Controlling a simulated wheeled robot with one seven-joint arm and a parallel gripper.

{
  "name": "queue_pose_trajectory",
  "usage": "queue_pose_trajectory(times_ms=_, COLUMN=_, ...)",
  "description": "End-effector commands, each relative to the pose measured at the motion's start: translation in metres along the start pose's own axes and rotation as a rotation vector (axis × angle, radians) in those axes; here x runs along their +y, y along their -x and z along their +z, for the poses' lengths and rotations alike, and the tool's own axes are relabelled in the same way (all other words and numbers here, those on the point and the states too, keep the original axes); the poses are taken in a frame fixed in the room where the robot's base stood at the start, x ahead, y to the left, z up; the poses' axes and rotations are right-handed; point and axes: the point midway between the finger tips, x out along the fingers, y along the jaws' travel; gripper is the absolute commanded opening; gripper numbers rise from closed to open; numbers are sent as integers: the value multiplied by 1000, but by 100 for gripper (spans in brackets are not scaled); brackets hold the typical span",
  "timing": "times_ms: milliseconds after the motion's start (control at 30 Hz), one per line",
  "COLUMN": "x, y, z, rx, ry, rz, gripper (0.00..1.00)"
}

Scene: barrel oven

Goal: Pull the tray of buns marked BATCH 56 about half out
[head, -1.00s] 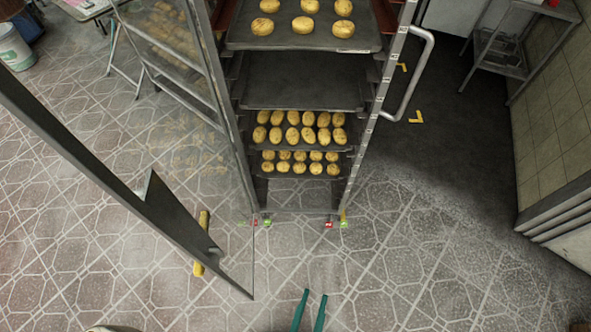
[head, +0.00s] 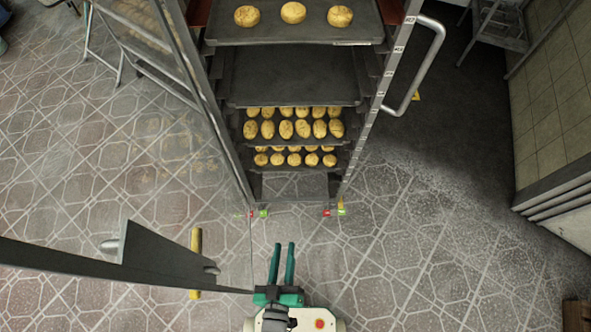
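A tall metal rack stands ahead in the head view, with trays at several levels. The top tray in view (head: 285,32) carries large round buns and has a small label on its front edge, too small to read. Below it is an empty dark tray (head: 292,75). Two lower trays (head: 290,143) hold rows of smaller buns. I cannot tell which tray is marked BATCH 56. My gripper (head: 283,247) has two green fingers, apart and empty, over the floor in front of the rack, touching no tray.
An upright handle (head: 424,65) is on the rack's right side. A glass door with a dark metal frame (head: 130,262) and yellow handle (head: 196,262) stands open at left. A tiled wall (head: 556,95) is at right. Floor before the rack is clear.

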Motion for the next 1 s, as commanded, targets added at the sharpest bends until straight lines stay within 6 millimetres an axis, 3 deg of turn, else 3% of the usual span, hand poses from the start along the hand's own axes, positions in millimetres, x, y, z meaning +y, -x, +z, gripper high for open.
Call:
queue_pose_trajectory(times_ms=100, x=-31, y=-45, z=28, rx=14, ry=148, rz=10, gripper=25)
queue_pose_trajectory(times_ms=300, x=-67, y=-123, z=68, rx=36, ry=425, rz=14, gripper=25)
queue_pose_trajectory(times_ms=433, x=-77, y=-177, z=93, rx=52, ry=618, rz=11, gripper=25)
queue_pose_trajectory(times_ms=600, x=-75, y=-240, z=126, rx=72, ry=876, rz=-8, gripper=25)
queue_pose_trajectory(times_ms=800, x=-61, y=-284, z=159, rx=91, ry=1106, rz=-39, gripper=25)
queue_pose_trajectory(times_ms=1000, x=-55, y=-299, z=172, rx=101, ry=1200, rz=-57, gripper=25)
